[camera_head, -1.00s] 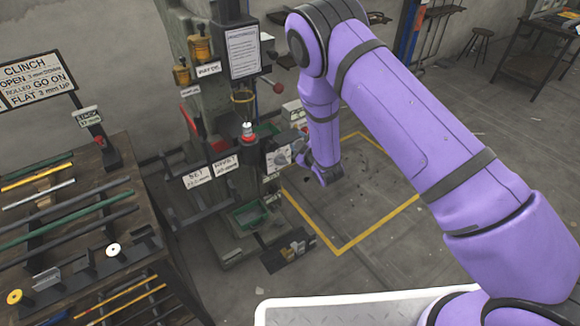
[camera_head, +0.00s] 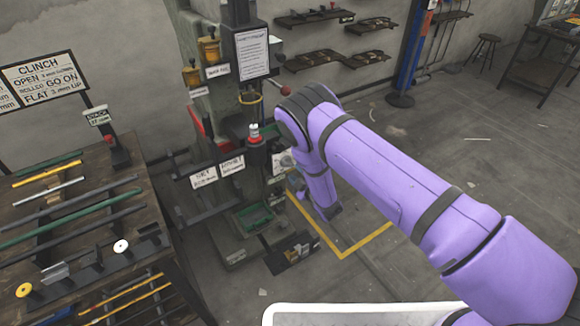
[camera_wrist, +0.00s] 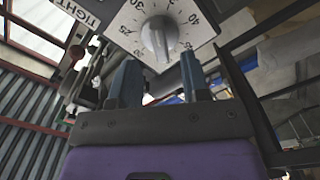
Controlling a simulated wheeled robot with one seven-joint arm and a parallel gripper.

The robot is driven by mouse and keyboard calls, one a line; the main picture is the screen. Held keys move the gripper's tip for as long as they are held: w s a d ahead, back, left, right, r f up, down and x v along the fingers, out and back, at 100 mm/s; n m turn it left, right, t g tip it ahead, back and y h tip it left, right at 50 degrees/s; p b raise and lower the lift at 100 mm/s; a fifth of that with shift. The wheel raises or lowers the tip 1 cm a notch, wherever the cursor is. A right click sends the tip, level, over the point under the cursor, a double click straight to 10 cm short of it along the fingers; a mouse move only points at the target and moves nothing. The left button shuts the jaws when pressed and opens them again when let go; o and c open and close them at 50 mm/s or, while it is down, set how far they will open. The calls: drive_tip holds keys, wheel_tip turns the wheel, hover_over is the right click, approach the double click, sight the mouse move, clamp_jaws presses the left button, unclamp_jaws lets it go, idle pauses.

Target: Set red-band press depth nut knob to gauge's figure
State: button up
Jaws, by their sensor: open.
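The press (camera_head: 245,190) stands left of my arm in the head view, with a red band (camera_head: 254,139) near its middle. Its pale dial plate (camera_head: 283,163) is partly hidden by my arm. In the wrist view, the grey depth nut knob (camera_wrist: 158,38) sits on the white dial plate (camera_wrist: 120,32), ringed with numbers. The numbers are tilted and cut off at the top, so I cannot read the setting surely. My gripper (camera_wrist: 159,62) is open below the knob, one finger on each side, and seems apart from it. My fingers are hidden in the head view.
A "TIGHT" label (camera_wrist: 72,62) is left of the dial. Yellow floor lines and open floor lie right of the press.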

sight(290, 166)
drive_tip(key=shift+x, duration=2.5)
clamp_jaws()
